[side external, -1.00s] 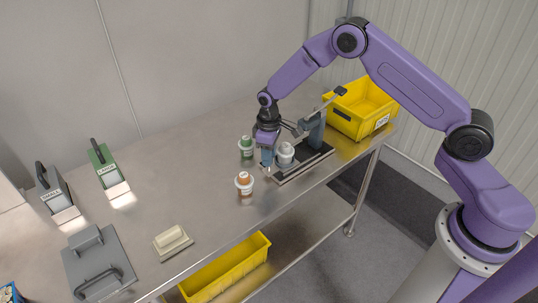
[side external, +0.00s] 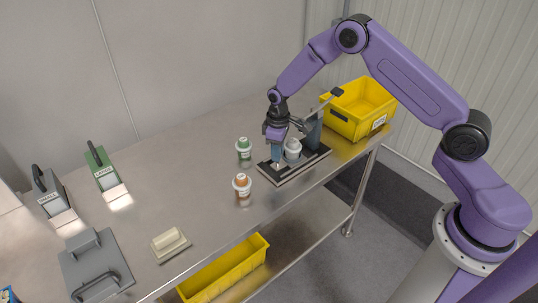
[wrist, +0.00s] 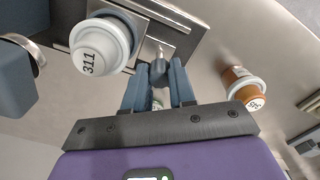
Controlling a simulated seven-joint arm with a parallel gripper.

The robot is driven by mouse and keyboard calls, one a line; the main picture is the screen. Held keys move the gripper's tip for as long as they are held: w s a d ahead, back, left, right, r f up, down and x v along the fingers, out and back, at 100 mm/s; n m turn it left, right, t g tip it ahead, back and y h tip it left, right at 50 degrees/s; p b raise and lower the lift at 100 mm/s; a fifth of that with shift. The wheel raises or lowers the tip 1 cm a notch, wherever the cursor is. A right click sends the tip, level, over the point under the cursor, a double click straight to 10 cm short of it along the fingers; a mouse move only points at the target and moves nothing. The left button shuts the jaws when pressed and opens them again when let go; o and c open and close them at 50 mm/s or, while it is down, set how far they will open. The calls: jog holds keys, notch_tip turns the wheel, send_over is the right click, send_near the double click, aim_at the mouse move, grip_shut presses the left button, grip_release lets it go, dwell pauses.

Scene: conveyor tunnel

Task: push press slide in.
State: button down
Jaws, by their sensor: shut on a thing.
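The press (side external: 313,130) stands on a dark base at the right of the bench, with its lever raised to the upper right. A white-capped jar marked 311 (side external: 293,149) sits on its slide, close to the press column. In the wrist view the jar (wrist: 98,45) is at upper left, beside the slide's metal knob (wrist: 158,50). My gripper (side external: 277,160) points down at the slide's near-left end. In the wrist view its fingers (wrist: 158,88) are closed around the slide's knob. The column shows at the left edge there.
An orange jar (side external: 242,184) and a green jar (side external: 244,148) stand left of the press. A yellow bin (side external: 358,120) is behind it at right. The bench middle is clear.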

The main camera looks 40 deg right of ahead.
jog(key=c, duration=1.2)
grip_release()
notch_tip(320, 180, up, 18)
jog(key=shift+f, duration=0.25)
